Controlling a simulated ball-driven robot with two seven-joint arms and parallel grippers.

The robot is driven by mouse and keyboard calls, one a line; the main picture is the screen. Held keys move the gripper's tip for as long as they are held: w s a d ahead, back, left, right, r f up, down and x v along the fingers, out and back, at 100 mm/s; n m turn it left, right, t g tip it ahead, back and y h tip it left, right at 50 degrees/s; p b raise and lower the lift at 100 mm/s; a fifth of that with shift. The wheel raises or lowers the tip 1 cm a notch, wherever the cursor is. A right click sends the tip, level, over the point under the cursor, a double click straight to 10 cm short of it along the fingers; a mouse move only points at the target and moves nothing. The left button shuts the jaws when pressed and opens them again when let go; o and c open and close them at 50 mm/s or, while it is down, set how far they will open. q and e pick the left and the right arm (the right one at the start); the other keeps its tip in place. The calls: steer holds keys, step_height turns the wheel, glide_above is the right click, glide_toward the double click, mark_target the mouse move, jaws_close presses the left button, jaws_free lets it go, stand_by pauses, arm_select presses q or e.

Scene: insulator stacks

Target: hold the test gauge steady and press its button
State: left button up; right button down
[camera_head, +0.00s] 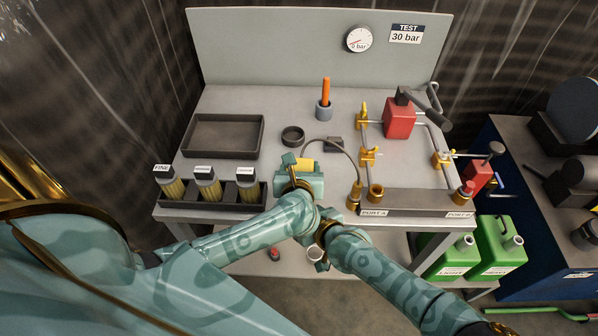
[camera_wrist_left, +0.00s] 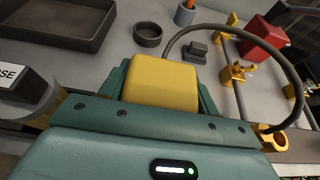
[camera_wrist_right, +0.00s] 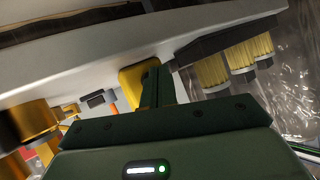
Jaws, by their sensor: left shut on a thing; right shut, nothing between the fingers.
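The test gauge shows as a yellow block in the head view (camera_head: 305,164), near the front edge of the bench. In the left wrist view the yellow block (camera_wrist_left: 160,82) sits between the fingers of my left gripper (camera_head: 300,172), which is shut on it. In the right wrist view my right gripper (camera_wrist_right: 156,84) is shut and empty, its fingers close beside the yellow block (camera_wrist_right: 130,82); I cannot tell whether they touch. The gauge's button and dial are not visible. In the head view the right fingers are not clearly visible.
A dark hose (camera_head: 348,160) arcs behind the gauge toward the port block (camera_head: 412,201). A black tray (camera_head: 222,136), a dark ring (camera_head: 292,136) and labelled brushes in holders (camera_head: 207,187) stand left. A red block (camera_head: 399,118) with pipes stands right.

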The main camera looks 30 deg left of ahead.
stand_by(0.8)
arm_select(q)
steer(key=shift+f, duration=0.1)
stand_by(0.6)
steer(key=o, duration=1.3)
